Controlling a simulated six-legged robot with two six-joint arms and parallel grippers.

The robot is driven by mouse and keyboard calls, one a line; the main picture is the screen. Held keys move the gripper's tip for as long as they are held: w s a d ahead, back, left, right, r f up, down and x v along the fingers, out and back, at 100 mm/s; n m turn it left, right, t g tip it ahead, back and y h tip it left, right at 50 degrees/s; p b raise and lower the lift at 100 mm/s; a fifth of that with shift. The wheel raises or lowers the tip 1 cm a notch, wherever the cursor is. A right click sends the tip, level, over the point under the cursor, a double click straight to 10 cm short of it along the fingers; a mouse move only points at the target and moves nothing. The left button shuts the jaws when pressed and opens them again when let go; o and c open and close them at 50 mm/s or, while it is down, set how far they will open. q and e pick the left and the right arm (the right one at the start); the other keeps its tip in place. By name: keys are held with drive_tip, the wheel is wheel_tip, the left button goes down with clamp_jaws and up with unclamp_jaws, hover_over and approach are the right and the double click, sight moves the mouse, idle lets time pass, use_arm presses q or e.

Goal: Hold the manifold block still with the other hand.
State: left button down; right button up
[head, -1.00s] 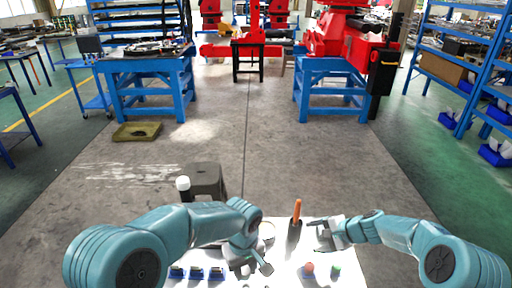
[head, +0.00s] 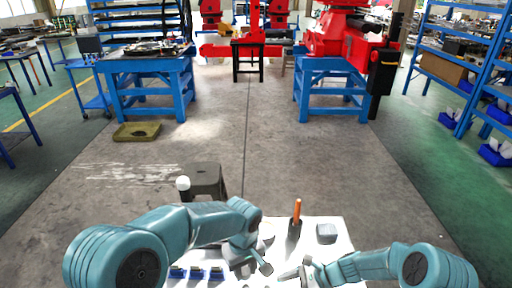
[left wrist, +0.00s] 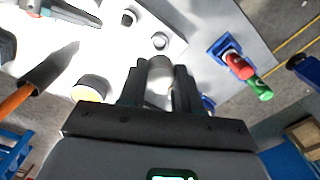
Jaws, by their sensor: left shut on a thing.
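My left gripper (head: 262,262) is low over the white table. In the left wrist view its fingers (left wrist: 160,88) are shut on a grey round piece (left wrist: 159,70). A pale, washed-out block (left wrist: 172,32) with small round fittings, one dark-topped (left wrist: 129,18), lies just beyond the fingers; it may be the manifold block, but I cannot tell for sure. My right gripper (head: 292,275) is near the table's front middle, right of my left gripper; it also shows in the left wrist view (left wrist: 75,12). Whether its jaws are open is unclear.
A grey rounded block (head: 326,233) lies at the table's back right. A dark stool (head: 207,178) stands behind the table.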

drive_tip(key=shift+x, duration=1.05)
drive_tip(key=c, duration=1)
